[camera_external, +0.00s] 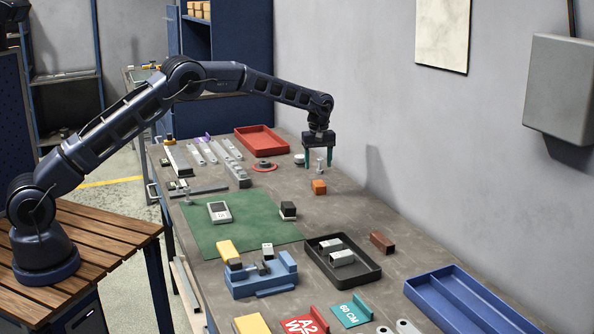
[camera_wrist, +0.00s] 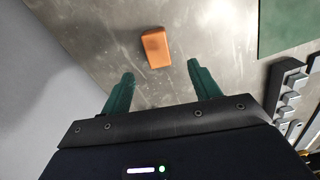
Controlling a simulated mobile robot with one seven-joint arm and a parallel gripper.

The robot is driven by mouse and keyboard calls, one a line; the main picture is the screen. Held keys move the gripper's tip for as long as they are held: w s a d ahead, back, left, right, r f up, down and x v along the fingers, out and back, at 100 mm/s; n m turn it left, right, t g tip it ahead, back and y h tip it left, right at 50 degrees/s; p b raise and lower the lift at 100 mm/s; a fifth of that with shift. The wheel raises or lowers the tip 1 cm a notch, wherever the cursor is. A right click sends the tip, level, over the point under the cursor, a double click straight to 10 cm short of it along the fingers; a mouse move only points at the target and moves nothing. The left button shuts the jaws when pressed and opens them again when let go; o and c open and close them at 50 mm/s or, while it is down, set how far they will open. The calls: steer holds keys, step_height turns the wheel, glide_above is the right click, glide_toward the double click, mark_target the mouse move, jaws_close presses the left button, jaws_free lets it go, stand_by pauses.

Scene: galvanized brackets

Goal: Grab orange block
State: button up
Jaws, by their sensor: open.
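The orange block (camera_external: 319,187) lies on the grey workbench (camera_external: 345,205), near the wall side. My gripper (camera_external: 319,163) hangs above the bench with its green fingers pointing down, behind the block in the outside view. In the wrist view the orange block (camera_wrist: 156,47) lies ahead of the two green fingertips (camera_wrist: 160,69), roughly centred between them and apart from both. The fingers are spread wide with nothing between them.
A red tray (camera_external: 262,140) and a red ring-shaped part (camera_external: 264,166) lie behind and left. A green mat (camera_external: 240,233), a black tray (camera_external: 343,262) and a brown block (camera_external: 382,242) are nearer the camera. The wall runs along the right. Bare bench surrounds the orange block.

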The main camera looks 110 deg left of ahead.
mark_target(319, 183)
steer(key=f, duration=0.9)
steer(key=shift+w, duration=0.25)
steer(key=shift+r, duration=0.1)
steer(key=c, duration=1.1)
steer(key=shift+c, duration=0.2)
steer(key=shift+r, duration=0.1)
